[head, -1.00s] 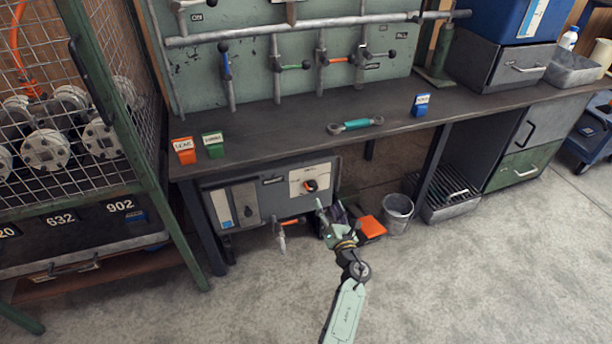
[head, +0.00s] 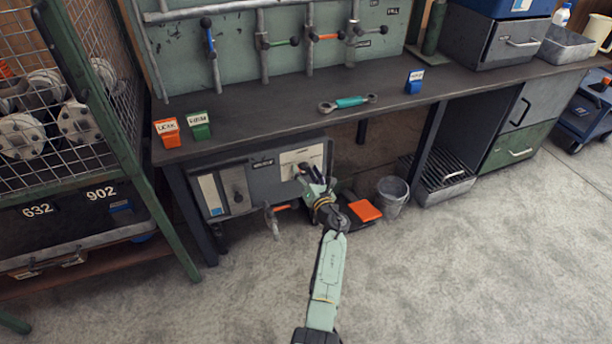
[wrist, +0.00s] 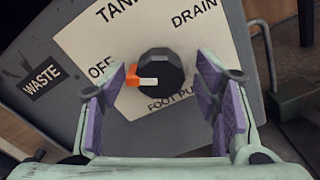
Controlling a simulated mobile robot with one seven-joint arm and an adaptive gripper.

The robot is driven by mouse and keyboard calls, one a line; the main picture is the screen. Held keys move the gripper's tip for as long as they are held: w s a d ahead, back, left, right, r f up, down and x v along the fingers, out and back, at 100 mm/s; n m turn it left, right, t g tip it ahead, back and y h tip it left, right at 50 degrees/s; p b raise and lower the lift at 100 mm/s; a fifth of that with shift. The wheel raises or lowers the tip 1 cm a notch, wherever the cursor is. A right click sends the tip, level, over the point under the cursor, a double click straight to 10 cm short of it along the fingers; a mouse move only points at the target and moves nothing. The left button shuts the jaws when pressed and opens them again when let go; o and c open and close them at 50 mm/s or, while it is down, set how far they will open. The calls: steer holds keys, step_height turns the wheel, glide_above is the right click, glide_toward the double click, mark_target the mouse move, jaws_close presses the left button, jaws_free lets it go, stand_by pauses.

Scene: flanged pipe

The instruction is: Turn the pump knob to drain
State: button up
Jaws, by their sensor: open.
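The black faceted pump knob (wrist: 162,73) sits on a white label plate (wrist: 99,37) in the wrist view. Its orange and white pointer (wrist: 140,80) points left, towards the word OFF. DRAIN is printed at upper right, a partly cut-off TANK label at the top and FOOT PU... below. My gripper (wrist: 161,85) is open, with one purple-padded finger on each side of the knob and gaps between.
The panel hangs under the workbench (head: 250,124). A pipe with an orange-handled valve (head: 277,208) is below it. A wire cage (head: 75,110) is at left.

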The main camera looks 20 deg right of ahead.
steer(key=shift+c, duration=0.3)
steer(key=c, duration=1.1)
steer(key=shift+r+m, duration=0.1)
steer(key=shift+m, duration=0.3)
steer(key=m+p, duration=0.2)
steer(key=m, duration=0.2)
steer(key=m+p, duration=0.2)
steer(key=m, duration=0.3)
steer(key=shift+d, duration=0.1)
steer(key=m+p, duration=0.2)
steer(key=m, duration=0.5)
steer(key=shift+m, duration=0.3)
steer(key=m+p, duration=0.2)
steer(key=m, duration=0.4)
steer(key=shift+f, duration=0.2)
steer(key=shift+m, duration=0.4)
